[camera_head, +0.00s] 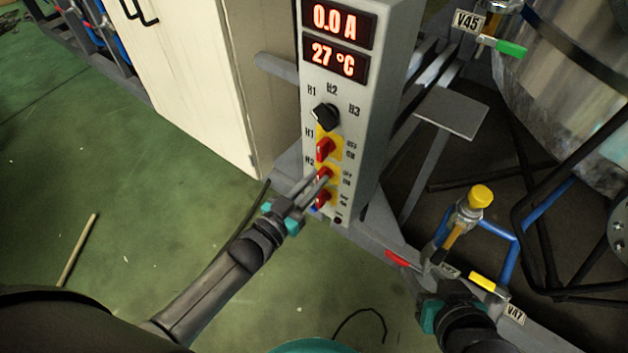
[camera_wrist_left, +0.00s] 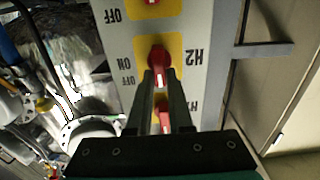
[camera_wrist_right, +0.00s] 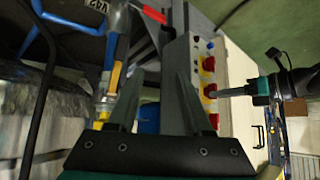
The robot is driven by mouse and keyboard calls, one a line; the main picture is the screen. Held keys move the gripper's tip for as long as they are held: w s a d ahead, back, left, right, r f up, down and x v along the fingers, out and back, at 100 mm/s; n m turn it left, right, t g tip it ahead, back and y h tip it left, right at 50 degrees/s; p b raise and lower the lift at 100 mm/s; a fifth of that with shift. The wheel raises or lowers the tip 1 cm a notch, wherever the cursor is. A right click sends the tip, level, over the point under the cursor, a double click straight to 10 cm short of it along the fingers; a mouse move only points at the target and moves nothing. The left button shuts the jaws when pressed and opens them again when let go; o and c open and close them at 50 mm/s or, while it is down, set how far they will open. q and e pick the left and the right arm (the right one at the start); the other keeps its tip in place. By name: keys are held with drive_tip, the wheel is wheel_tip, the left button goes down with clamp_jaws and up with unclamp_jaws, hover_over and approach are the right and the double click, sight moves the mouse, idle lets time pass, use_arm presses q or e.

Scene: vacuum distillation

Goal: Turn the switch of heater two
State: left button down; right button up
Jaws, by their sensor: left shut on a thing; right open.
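The heater panel (camera_head: 355,190) is a tall grey box with a black knob (camera_head: 326,116) above a column of red switches on yellow plates. Heater two's switch (camera_head: 323,173), marked H2, is the middle red one. In the left wrist view it shows upside down (camera_wrist_left: 158,58). My left gripper (camera_head: 322,181) is at this switch, its fingers closed on the red handle; the fingers partly hide it. The right wrist view shows my left gripper reaching the middle switch (camera_wrist_right: 210,89) from the side. My right gripper (camera_wrist_right: 151,92) is open and empty, low at the right in the head view.
The H1 switch (camera_head: 325,149) sits directly above and another red switch (camera_head: 322,197) directly below. Displays read 0.0 A and 27 °C. A cream cabinet (camera_head: 195,70) stands left of the panel. Pipes and a yellow-capped valve (camera_head: 480,196) are right. Green floor lies open at left.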

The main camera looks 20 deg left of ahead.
use_arm(q)
drive_tip(key=shift+m, duration=0.6)
drive_tip(key=shift+s+d+f+m, duration=0.1)
drive_tip(key=shift+d+f+m, duration=0.1)
drive_tip(key=shift+m, duration=2.6)
drive_tip(key=shift+s+d+f+m, duration=0.15)
drive_tip(key=shift+f+m, duration=0.1)
drive_tip(key=shift+m, duration=2.55)
drive_tip(key=shift+w+d+f+m, duration=0.1)
drive_tip(key=shift+d+f+m, duration=0.1)
drive_tip(key=shift+m, duration=2.6)
use_arm(e)
drive_tip(key=shift+s+d, duration=0.25)
drive_tip(key=shift+d, duration=0.05)
drive_tip(key=shift+w, duration=0.1)
